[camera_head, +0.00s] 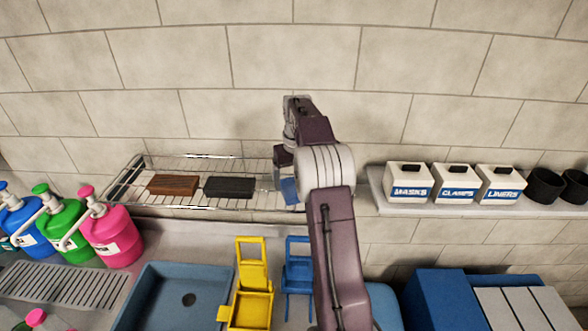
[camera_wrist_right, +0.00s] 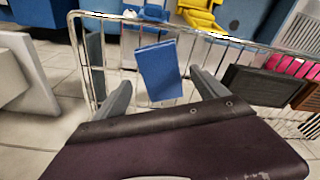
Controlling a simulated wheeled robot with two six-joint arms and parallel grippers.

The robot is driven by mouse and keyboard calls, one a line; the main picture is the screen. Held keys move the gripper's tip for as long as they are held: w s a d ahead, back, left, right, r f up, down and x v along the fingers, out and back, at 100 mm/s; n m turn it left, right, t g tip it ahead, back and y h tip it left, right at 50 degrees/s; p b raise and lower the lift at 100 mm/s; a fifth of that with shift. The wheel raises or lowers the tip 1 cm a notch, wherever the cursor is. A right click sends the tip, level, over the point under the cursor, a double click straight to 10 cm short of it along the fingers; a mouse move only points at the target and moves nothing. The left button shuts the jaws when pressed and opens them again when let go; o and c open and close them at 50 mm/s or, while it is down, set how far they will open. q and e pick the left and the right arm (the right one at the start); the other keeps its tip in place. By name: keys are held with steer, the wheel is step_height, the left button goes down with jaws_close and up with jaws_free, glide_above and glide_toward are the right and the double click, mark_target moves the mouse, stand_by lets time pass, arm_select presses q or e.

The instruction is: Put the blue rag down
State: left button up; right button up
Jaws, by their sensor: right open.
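The blue rag (camera_head: 289,190) lies at the right end of the wire shelf (camera_head: 230,201), below my right gripper (camera_head: 285,166). In the right wrist view the rag (camera_wrist_right: 159,70) shows as a flat blue piece between the two spread fingers of my right gripper (camera_wrist_right: 152,78), with gaps on both sides. The right gripper is open. My arm hides part of the shelf's right end in the head view. My left gripper is not in view.
A brown block (camera_head: 173,185) and a black block (camera_head: 229,187) lie on the shelf, left of the rag. A white shelf at right holds labelled boxes (camera_head: 409,181).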

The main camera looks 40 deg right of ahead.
mark_target(294, 191)
step_height(294, 191, up, 9)
steer(key=s+p, duration=0.1)
steer(key=shift+a, duration=0.15)
steer(key=shift+a+f, duration=0.1)
steer(key=shift+f, duration=0.05)
steer(key=s+a+f+n, duration=0.25)
steer(key=a+f, duration=0.65)
steer(key=a, duration=0.5)
steer(key=s+a+f, duration=0.4)
steer(key=s+f, duration=0.1)
steer(key=s, duration=0.3)
steer(key=s+a+f, duration=0.4)
steer(key=s+a, duration=0.1)
steer(key=s, duration=0.4)
steer(key=shift+a+f+n+y, duration=0.15)
steer(key=shift+f+n+y, duration=0.15)
steer(key=shift+f+n, duration=0.15)
